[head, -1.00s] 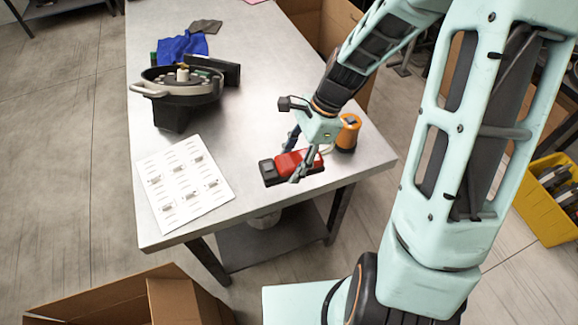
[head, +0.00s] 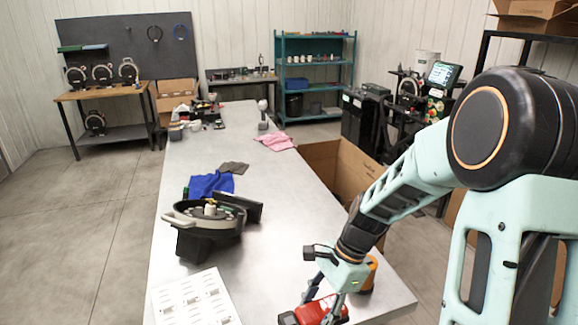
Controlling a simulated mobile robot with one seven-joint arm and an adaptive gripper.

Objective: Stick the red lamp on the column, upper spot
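A red lamp with black ends (head: 318,311) lies on the metal table at the near right, cut off by the bottom edge of the head view. My gripper (head: 324,297) points down at it, with one finger on each side of its red body. I cannot tell whether the fingers press on it or stand slightly apart from it. No column with an upper spot can be made out for certain in this view.
The metal table (head: 262,190) bears a black seed meter (head: 212,222), a white printed sheet (head: 192,300), blue and pink cloths, and an orange can (head: 369,275) close behind my gripper. A cardboard box (head: 350,178) stands right of the table. A teal shelf (head: 315,72) is at the back.

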